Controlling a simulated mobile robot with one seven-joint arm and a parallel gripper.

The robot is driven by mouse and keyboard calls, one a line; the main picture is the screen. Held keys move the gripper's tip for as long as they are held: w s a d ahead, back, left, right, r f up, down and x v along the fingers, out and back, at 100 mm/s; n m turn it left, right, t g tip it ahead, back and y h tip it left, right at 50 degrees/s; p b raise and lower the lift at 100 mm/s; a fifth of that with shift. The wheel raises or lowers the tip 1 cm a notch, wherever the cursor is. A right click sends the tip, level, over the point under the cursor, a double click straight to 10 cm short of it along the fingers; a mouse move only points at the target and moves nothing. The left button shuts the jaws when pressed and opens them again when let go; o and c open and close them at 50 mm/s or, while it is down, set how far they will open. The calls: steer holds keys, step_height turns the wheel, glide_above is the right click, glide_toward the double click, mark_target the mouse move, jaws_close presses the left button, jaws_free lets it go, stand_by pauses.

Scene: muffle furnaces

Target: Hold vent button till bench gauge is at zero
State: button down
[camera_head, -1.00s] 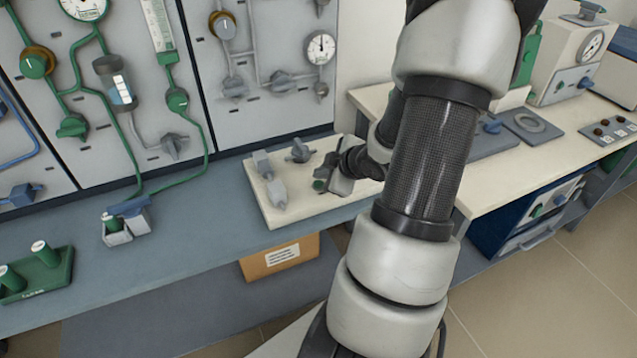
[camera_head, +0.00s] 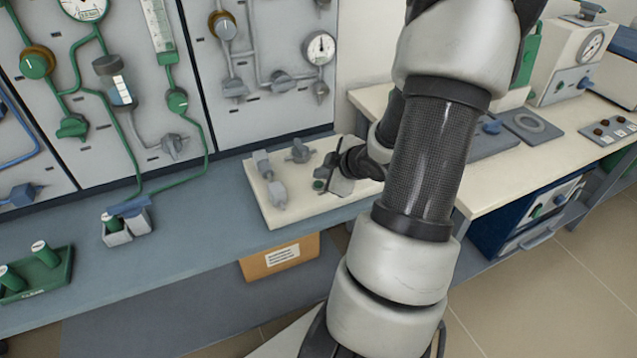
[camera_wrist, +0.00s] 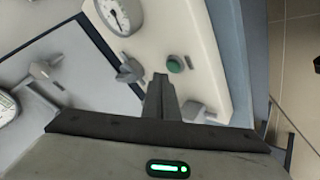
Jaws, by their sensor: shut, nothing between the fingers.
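A green round button (camera_wrist: 174,64) sits on a cream bench board (camera_wrist: 205,55); it also shows in the head view (camera_head: 318,185). My gripper (camera_wrist: 160,78) is shut and empty, with its fingertips just beside the button in the wrist view. In the head view my gripper (camera_head: 338,180) is low over the board, next to the button. I cannot tell whether the tips touch anything. A round white gauge (camera_wrist: 119,15) is on the same board, partly cut off at the top of the wrist view. Its needle is too small to read. In the head view my arm seems to hide this gauge.
Grey valve handles (camera_head: 299,151) and grey fittings (camera_head: 276,192) stand on the board around the button. A wall panel with another gauge (camera_head: 320,48) stands behind. A green rack (camera_head: 40,275) is at the far left.

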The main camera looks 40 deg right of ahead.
mark_target(321, 189)
steer(key=shift+f, duration=0.15)
steer(key=shift+f+b, duration=0.3)
steer(key=shift+f+b, duration=0.35)
steer(key=shift+f, duration=0.1)
stand_by(2.0)
steer(key=shift+r, duration=0.15)
stand_by(0.8)
steer(key=shift+r+p, duration=0.75)
steer(key=shift+p, duration=0.2)
step_height(321, 189, up, 5)
steer(key=p, duration=0.5)
stand_by(0.4)
